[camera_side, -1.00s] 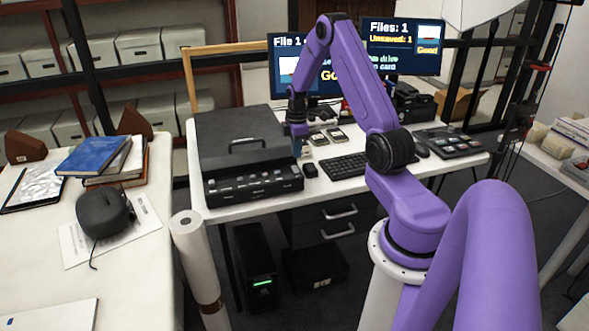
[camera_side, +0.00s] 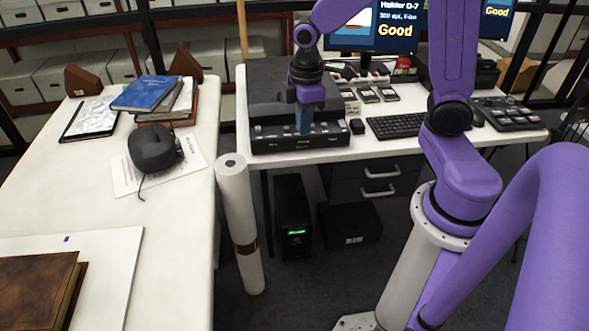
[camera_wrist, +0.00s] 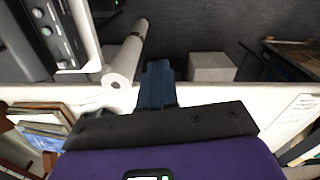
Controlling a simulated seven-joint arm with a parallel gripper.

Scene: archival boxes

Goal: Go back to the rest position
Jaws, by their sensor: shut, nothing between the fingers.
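My gripper (camera_side: 304,120) hangs pointing down in front of the black scanner-like machine (camera_side: 262,85) on the white desk, in the side view. Its blue fingers are together, with nothing between them. The fingers hide part of the machine's front panel. In the wrist view my gripper's fingers (camera_wrist: 156,75) are shut, and a white paper roll (camera_wrist: 124,62) shows just left of them. The machine's button panel (camera_wrist: 52,30) is at the upper left of that view.
The paper roll (camera_side: 237,215) stands upright between the white desk and the left table (camera_side: 185,240). That table holds books (camera_side: 145,93) and a dark rounded device (camera_side: 153,147). A keyboard (camera_side: 397,125), small cards (camera_side: 370,95) and monitors (camera_side: 375,25) are on the desk.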

